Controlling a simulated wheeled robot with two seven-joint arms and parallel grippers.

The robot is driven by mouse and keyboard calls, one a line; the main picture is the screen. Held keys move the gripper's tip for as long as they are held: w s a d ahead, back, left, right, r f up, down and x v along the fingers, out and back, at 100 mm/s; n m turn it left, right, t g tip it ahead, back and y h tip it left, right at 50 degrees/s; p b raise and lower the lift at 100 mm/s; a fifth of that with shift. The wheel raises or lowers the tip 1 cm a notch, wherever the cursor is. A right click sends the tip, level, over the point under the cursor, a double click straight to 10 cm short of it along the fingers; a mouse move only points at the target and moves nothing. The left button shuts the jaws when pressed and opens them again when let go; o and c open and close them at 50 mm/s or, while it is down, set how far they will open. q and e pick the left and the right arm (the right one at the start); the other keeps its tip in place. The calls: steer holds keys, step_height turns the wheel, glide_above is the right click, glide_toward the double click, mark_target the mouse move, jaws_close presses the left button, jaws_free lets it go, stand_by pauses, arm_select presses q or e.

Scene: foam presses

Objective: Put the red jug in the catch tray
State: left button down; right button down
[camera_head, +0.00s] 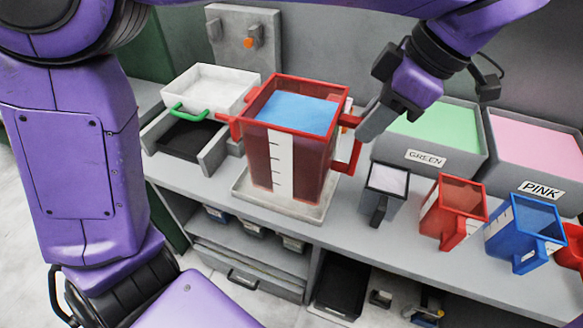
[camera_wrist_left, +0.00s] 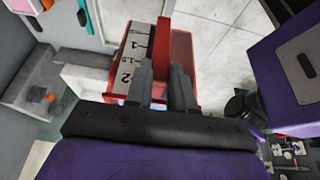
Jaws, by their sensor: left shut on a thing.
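The large red jug (camera_head: 312,165), with blue contents and a white scale strip, stands upright over the shallow pale tray (camera_head: 246,204) on the counter. Its base lies within the tray's rim; I cannot tell whether it rests on the tray floor or hangs just above it. My left gripper (camera_head: 360,130) comes from the upper right and is shut on the jug's handle. In the left wrist view the gripper (camera_wrist_left: 160,85) has the red jug (camera_wrist_left: 133,60) just beyond its fingers. The fingers partly hide the handle. My right gripper is not in view.
Small grey, red and blue jugs (camera_head: 525,232) stand right of the tray. Behind them are bins of green (camera_head: 430,135) and pink (camera_head: 535,147) material. A press with a white box (camera_head: 210,88) and green handle stands close at left. The counter's front edge is near the tray.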

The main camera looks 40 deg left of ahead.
mark_target(321, 127)
arm_select(q)
steer(key=s+a, duration=0.2)
steer(key=shift+s+a+f, duration=0.2)
steer(key=shift+a+f, duration=0.05)
steer(key=shift+a, duration=0.05)
steer(key=s+a+f, duration=0.2)
steer(key=a+f, duration=0.1)
steer(key=shift+s+a+f, duration=0.1)
steer(key=shift+s+a, duration=0.1)
steer(key=shift+s, duration=0.1)
steer(key=w+a+f, duration=0.1)
steer(key=w, duration=0.2)
steer(key=w+a+f+p, duration=0.1)
steer(key=w+f, duration=0.1)
steer(key=w, duration=0.1)
steer(key=w+a+f+p, duration=0.1)
steer(key=w+a+f, duration=0.1)
steer(key=w, duration=0.1)
steer(key=shift+a+f, duration=0.1)
steer(key=shift+f, duration=0.15)
steer(key=w+f, duration=0.1)
steer(key=w+a+f, duration=0.1)
steer(key=f, duration=0.1)
steer(key=w+f, duration=0.1)
steer(key=shift+w+a+f+p, duration=0.1)
steer(key=shift+a+f+p, duration=0.2)
steer(key=shift+p, duration=0.1)
step_height(321, 127, down, 3)
steer(key=shift+p, duration=0.35)
steer(key=shift+f, duration=0.1)
